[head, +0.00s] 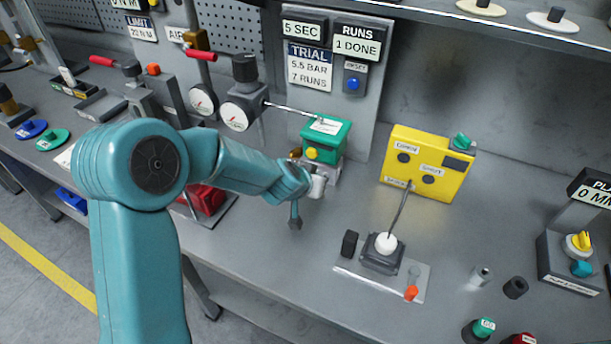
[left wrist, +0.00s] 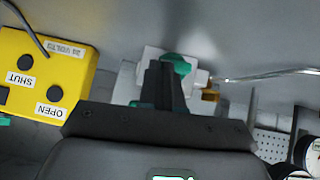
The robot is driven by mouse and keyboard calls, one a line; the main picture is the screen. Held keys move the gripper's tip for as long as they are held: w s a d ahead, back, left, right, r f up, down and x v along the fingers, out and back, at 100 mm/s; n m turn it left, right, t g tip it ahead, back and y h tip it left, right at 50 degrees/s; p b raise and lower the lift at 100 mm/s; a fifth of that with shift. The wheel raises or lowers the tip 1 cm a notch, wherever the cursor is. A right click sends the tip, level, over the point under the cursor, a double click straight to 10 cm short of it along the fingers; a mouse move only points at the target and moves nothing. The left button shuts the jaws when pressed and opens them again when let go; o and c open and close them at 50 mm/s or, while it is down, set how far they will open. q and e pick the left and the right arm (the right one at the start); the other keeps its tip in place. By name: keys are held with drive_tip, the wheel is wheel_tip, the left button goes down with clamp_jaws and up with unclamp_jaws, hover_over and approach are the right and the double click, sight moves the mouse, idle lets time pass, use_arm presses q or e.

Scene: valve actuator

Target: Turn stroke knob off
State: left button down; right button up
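I cannot read a stroke label. A yellow knob (head: 580,241) sits on a dark panel at the far right in the head view, above a teal knob (head: 582,268). My right gripper is not in view.
The box also shows in the left wrist view (left wrist: 45,70). A small grey cylinder (head: 480,275) and a dark one (head: 515,288) stand at the bench's front right.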

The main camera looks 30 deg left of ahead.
use_arm(q)
drive_tip(key=shift+s+d+f, duration=0.15)
drive_tip(key=shift+s+r, duration=0.15)
drive_tip(key=shift+r, duration=0.15)
drive_tip(key=p+v, duration=0.6)
drive_tip(key=v, duration=0.9)
drive_tip(key=shift+r, duration=0.25)
drive_tip(key=shift+s, duration=0.15)
drive_tip(key=shift+s, duration=0.1)
